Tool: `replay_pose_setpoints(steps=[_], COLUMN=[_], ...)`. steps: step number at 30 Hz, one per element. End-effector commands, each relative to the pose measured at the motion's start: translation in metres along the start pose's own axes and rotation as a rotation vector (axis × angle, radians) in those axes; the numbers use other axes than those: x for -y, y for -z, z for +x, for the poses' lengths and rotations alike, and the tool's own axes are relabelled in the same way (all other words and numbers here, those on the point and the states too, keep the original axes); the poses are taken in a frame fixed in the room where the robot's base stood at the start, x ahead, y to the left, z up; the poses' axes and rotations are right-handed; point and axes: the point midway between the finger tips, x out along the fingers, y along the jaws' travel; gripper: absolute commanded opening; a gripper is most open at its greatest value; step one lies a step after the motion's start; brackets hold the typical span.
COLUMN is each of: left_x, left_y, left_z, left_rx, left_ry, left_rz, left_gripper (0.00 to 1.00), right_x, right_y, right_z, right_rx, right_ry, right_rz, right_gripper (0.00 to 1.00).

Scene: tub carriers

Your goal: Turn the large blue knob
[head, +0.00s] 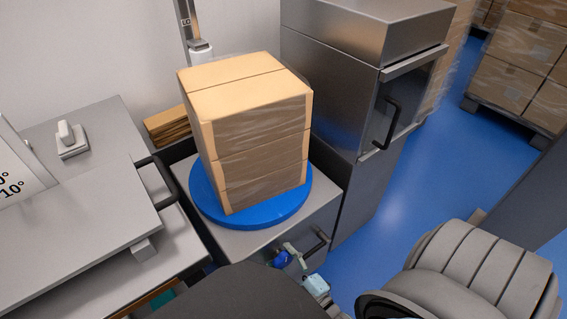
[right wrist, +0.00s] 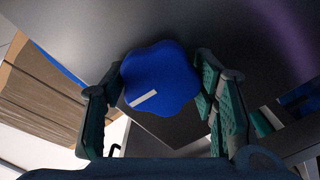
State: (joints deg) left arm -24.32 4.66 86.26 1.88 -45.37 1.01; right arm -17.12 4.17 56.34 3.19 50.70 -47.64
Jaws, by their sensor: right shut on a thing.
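The large blue knob (head: 281,259) is on the front of the grey cabinet under the blue turntable, partly hidden by my right gripper (head: 291,256). In the right wrist view the knob (right wrist: 168,72) is lobed, with a white line mark slanting on its lower left part. The green pads of my right gripper (right wrist: 155,84) stand on both sides of the knob, and the gripper is shut on it. My left gripper is not in view.
A wrapped stack of boxes (head: 262,150) stands on the round blue turntable (head: 290,211). A tall steel cabinet (head: 335,95) with a black handle is to the right. A grey bench (head: 95,220) is to the left. Blue floor (head: 400,195) is clear at right.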

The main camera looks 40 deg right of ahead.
Motion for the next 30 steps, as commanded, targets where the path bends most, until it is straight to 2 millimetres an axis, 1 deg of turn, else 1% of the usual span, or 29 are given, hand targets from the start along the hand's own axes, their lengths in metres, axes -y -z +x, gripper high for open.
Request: replay_pose_setpoints(steps=[5,6,9,17,20,23,30], left_x=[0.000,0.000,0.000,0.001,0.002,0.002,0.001], left_y=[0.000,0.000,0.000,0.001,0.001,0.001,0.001], left_z=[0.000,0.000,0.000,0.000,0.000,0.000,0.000], left_rx=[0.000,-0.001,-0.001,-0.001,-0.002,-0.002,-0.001], left_ry=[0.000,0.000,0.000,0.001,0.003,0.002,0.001], left_rz=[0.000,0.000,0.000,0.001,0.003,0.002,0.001], left_gripper=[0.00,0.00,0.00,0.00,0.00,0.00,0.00], right_x=[0.000,0.000,0.000,0.000,0.000,0.001,0.001], right_y=[0.000,0.000,0.000,0.000,0.000,-0.001,-0.001], right_z=[0.000,0.000,0.000,0.000,-0.004,-0.019,-0.085], right_rx=[0.001,0.001,0.001,0.000,0.000,0.002,0.003], right_ry=[0.001,0.001,0.001,0.000,0.001,0.003,0.003], right_rz=[0.001,0.001,0.001,0.001,0.002,0.002,0.002], right_gripper=[0.25,0.58,0.74,0.74,0.74,0.74,0.74])
